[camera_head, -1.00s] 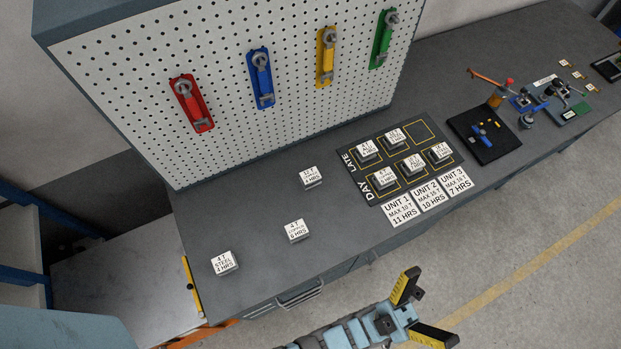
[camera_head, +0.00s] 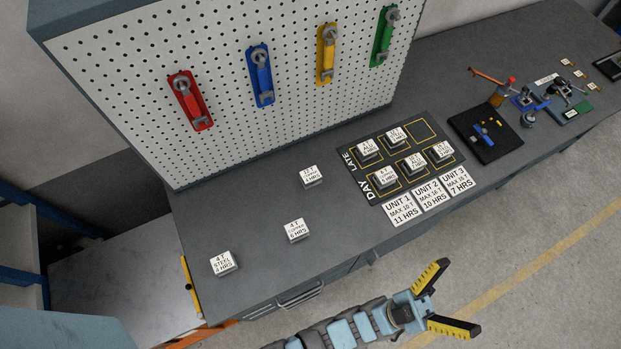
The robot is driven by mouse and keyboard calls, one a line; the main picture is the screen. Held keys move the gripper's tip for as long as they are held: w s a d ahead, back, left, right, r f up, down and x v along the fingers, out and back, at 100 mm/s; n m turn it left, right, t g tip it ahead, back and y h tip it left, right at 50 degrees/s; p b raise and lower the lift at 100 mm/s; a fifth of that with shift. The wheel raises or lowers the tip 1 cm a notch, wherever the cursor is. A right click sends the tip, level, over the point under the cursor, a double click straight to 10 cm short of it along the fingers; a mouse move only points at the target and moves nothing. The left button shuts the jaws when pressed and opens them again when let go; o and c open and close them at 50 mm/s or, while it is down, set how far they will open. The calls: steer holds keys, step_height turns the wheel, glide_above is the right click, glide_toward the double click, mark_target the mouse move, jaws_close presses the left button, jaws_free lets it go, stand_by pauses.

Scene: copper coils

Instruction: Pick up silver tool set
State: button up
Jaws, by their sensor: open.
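Grey metal tools hang on the pegboard (camera_head: 220,120) in coloured holders: a red one (camera_head: 190,102), a blue one (camera_head: 261,78), a yellow one (camera_head: 326,54) and a green one (camera_head: 384,38). I cannot tell which thing is the silver tool set; no holder is silver. My gripper (camera_head: 458,297) is open and empty, its yellow and black fingers spread wide. It is over the floor in front of the bench, below and to the right of the tools and well apart from them.
The grey bench (camera_head: 255,205) carries loose labelled blocks, such as one at the left (camera_head: 223,262), and a black board (camera_head: 352,184) with several more blocks. A black tray (camera_head: 507,148) and small gear lie to the right. The floor (camera_head: 545,275) in front is clear.

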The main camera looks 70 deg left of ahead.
steer(key=w+a+f+n+g+b, duration=0.15)
steer(key=w+f+g+b, duration=0.5)
steer(key=w+f, duration=0.75)
steer(key=w+a+f+n+g+y, duration=0.2)
steer(key=w+a+f+g+y, duration=0.25)
steer(key=f, duration=0.35)
steer(key=n+g+y+b, duration=1.3)
steer(key=n+g+b, duration=0.1)
steer(key=n+g, duration=0.45)
glide_toward(311, 175)
steer(key=shift+m+g+h, duration=0.25)
steer(key=shift+m+g, duration=0.1)
steer(key=shift+m, duration=0.15)
steer(key=a, duration=0.2)
steer(key=a+f, duration=0.1)
steer(key=a, duration=0.1)
steer(key=shift+w, duration=0.3)
steer(key=shift+f+x, duration=0.15)
steer(key=shift+x, duration=0.95)
steer(key=shift+f+x, duration=0.15)
steer(key=shift+x, duration=1.75)
steer(key=shift+s+f, duration=0.1)
steer(key=shift+s, duration=0.05)
